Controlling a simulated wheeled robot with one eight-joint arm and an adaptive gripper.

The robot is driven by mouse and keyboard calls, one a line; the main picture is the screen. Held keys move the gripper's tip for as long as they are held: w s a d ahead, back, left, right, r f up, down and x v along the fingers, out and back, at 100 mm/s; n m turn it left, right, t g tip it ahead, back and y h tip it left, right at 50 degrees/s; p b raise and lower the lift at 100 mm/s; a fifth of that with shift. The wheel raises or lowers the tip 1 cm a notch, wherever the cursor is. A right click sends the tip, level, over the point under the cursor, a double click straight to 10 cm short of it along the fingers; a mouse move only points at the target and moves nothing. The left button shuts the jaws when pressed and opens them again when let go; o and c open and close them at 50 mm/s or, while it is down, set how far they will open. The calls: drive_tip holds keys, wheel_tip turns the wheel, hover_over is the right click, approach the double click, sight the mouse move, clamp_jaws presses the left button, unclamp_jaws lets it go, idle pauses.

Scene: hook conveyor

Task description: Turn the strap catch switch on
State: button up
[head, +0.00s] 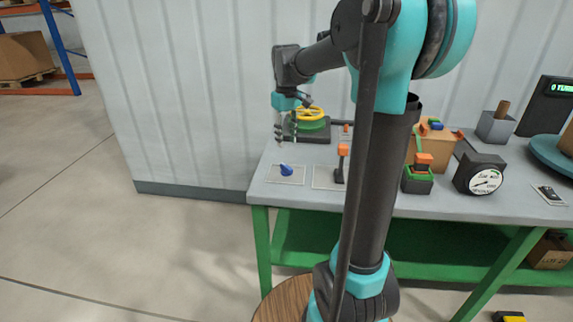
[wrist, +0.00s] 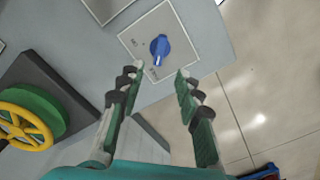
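A blue rotary knob (wrist: 159,46) sits on a pale square plate (wrist: 136,37), with small lettering that I cannot read clearly. In the head view the blue knob (head: 286,169) is at the table's left end. No name label for the strap catch switch is legible; this knob is the switch nearest my gripper. My gripper (wrist: 155,76) is open and empty, its fingers pointing toward the knob. In the head view my gripper (head: 286,128) hangs above the table, apart from the knob.
A yellow handwheel (wrist: 22,125) on a green hub stands beside my gripper. An orange-topped lever (head: 342,163) stands on a plate right of the knob. A dial gauge (head: 485,181) and boxes are farther right. The floor left of the table (head: 262,195) is clear.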

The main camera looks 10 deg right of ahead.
sight(287, 166)
wheel_tip(287, 166, down, 11)
drive_tip(key=shift+r, duration=0.15)
idle(0.4)
clamp_jaws()
